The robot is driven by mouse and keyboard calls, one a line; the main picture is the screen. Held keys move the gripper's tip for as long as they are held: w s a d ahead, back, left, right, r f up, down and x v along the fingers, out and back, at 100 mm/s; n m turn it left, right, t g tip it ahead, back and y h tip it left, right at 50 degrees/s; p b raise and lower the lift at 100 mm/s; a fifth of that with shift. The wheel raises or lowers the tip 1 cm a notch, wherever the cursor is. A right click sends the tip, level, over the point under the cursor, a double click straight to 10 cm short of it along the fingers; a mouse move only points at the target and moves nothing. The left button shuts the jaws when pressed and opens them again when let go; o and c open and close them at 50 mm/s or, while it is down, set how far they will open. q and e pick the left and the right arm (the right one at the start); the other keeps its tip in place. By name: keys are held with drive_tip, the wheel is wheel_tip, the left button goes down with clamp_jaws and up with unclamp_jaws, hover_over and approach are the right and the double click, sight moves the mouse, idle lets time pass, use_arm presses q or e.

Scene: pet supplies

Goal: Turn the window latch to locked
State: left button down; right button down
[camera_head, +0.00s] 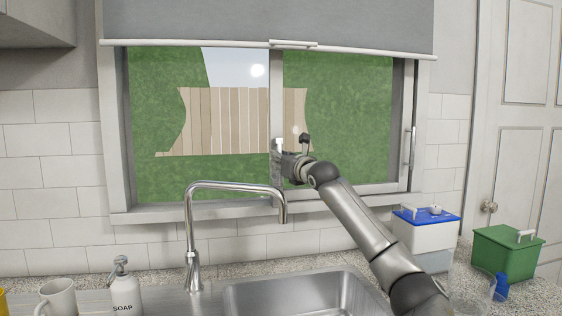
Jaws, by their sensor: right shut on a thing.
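The window (276,100) is behind the sink, with a grey vertical bar down its middle. A small white window latch (279,143) shows on this bar. My right gripper (279,151) reaches across from the lower right and is shut on the latch. The fingers hide the latch's lower part, so whether it is turned to locked cannot be told. My left gripper is not in view.
A tall curved faucet (232,187) stands in front of the window, close to my right arm. Below is a steel sink (245,298). A soap bottle (122,290) and mug (58,298) stand left. A blue-lidded box (426,234) and green box (506,250) stand right.

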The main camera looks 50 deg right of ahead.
drive_tip(key=shift+s+d+r, duration=0.15)
drive_tip(key=shift+d+r, duration=0.2)
drive_tip(key=shift+r, duration=0.05)
drive_tip(key=shift+w+d+f, duration=0.1)
drive_tip(key=shift+w+f, duration=0.1)
drive_tip(key=shift+f, duration=0.05)
idle(0.3)
drive_tip(key=c, duration=1.5)
unclamp_jaws()
drive_tip(key=shift+w+a+f, duration=0.2)
drive_tip(key=shift+o, duration=0.2)
drive_tip(key=shift+s, duration=0.1)
drive_tip(key=v, duration=1.2)
